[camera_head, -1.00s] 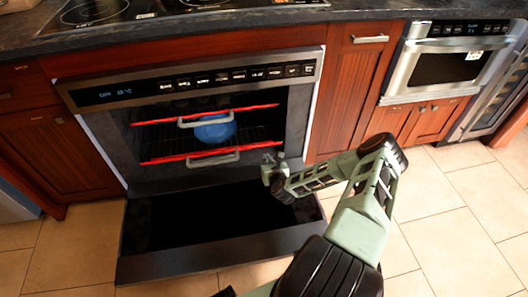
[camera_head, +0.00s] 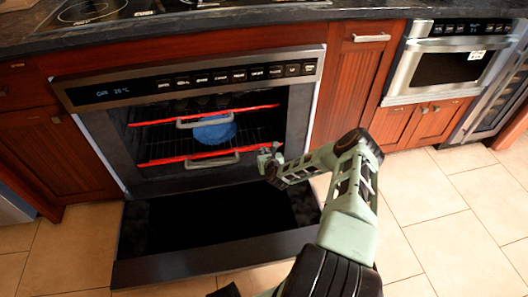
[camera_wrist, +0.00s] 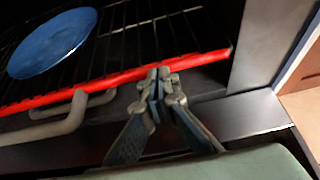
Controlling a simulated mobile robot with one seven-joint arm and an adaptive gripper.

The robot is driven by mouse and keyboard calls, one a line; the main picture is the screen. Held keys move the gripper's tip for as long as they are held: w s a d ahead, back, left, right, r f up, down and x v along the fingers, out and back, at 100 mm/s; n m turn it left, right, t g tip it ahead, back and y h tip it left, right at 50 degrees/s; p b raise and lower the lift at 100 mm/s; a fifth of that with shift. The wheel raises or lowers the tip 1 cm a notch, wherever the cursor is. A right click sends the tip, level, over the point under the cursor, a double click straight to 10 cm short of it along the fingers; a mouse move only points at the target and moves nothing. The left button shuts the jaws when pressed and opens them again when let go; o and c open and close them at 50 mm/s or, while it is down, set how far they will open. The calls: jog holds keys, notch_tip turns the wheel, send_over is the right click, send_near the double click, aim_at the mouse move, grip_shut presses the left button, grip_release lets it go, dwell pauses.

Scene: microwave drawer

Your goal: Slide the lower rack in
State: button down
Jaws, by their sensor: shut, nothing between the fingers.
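The lower rack (camera_head: 190,159) is a dark wire rack with a red front bar and a grey handle (camera_head: 213,162), inside the open oven. In the wrist view, a red-edged rack (camera_wrist: 100,82) with a grey handle (camera_wrist: 62,122) fills the left. A blue round plate (camera_wrist: 52,43) lies on it; it also shows in the head view (camera_head: 213,130). My gripper (camera_head: 268,152) is at the right end of the lower rack's front. Its fingertips (camera_wrist: 160,76) are together and empty, close to the red bar. I cannot tell whether they touch it.
The upper rack (camera_head: 250,109) has its own red bar and handle above. The oven door (camera_head: 215,257) hangs open and low in front of the cavity. The oven's right frame (camera_head: 298,120) is close to my gripper. Tiled floor (camera_head: 430,200) is clear at the right.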

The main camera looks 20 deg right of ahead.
aim_at(259, 134)
jog(key=w+b, duration=0.2)
jog(key=w, duration=0.1)
jog(key=w+d+b, duration=0.1)
jog(key=w+b, duration=0.2)
jog(key=w, duration=0.2)
jog(key=shift+w+d+f+b, duration=0.1)
jog(key=shift+w+d+b, duration=0.2)
jog(key=shift+d+b, duration=0.1)
jog(key=shift+w+d, duration=0.1)
jog(key=shift+w, duration=0.5)
jog(key=shift+s, duration=0.15)
